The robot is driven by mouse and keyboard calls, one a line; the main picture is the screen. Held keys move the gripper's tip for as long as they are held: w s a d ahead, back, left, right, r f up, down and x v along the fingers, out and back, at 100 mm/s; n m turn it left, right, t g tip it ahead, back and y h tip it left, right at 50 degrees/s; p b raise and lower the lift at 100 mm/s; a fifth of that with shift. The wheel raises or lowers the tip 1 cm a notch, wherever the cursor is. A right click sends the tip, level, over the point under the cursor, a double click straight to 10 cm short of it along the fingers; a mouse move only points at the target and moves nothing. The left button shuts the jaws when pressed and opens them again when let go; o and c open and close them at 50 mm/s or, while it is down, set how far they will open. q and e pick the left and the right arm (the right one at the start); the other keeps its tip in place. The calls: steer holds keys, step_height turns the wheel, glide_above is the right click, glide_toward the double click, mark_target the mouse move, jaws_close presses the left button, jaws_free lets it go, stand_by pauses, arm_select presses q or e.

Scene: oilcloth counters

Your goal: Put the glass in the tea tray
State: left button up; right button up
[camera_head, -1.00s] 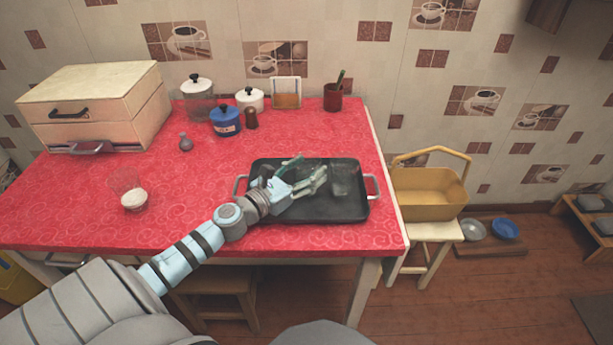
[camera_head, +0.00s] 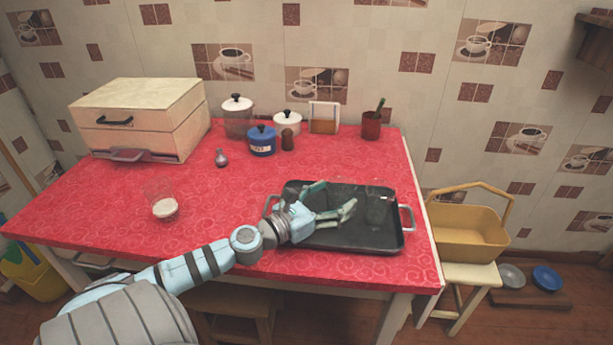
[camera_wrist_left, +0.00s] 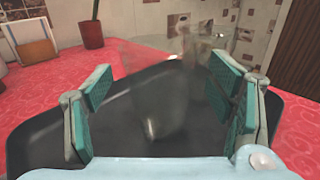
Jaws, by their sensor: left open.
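The clear glass (camera_head: 379,207) stands in the right half of the black tea tray (camera_head: 345,242), faint against its dark floor. My left gripper (camera_head: 338,200) is over the tray, just left of the glass, with its fingers spread and nothing held. In the left wrist view the glass (camera_wrist_left: 160,105) shows as a blurry see-through shape ahead, between the open green-padded fingers (camera_wrist_left: 162,90), apart from both. The tray (camera_wrist_left: 60,135) lies beneath them. My right gripper is not in view.
A second clear glass with white contents (camera_head: 165,208) stands on the red table (camera_head: 225,190) at left. A yellow basket (camera_head: 467,232) sits on a stool at right.

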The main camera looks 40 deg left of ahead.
arm_select(q)
steer(key=shift+s+a+f+b, duration=0.1)
steer(key=shift+s+f+b, duration=0.2)
steer(key=shift+s+b, duration=0.3)
steer(key=shift+s+a+f+b, duration=0.1)
steer(key=shift+s+f+b, duration=0.2)
steer(key=shift+s+b, duration=0.2)
steer(key=s+p, duration=0.1)
steer(key=s+r+p, duration=0.1)
steer(key=s+p, duration=0.1)
steer(key=shift+s+a+r, duration=0.2)
steer(key=shift+s, duration=0.1)
steer(key=s, duration=0.1)
steer(key=s+p, duration=0.2)
steer(key=shift+s+a, duration=0.25)
steer(key=shift+s+f, duration=0.1)
steer(key=shift+f, duration=0.05)
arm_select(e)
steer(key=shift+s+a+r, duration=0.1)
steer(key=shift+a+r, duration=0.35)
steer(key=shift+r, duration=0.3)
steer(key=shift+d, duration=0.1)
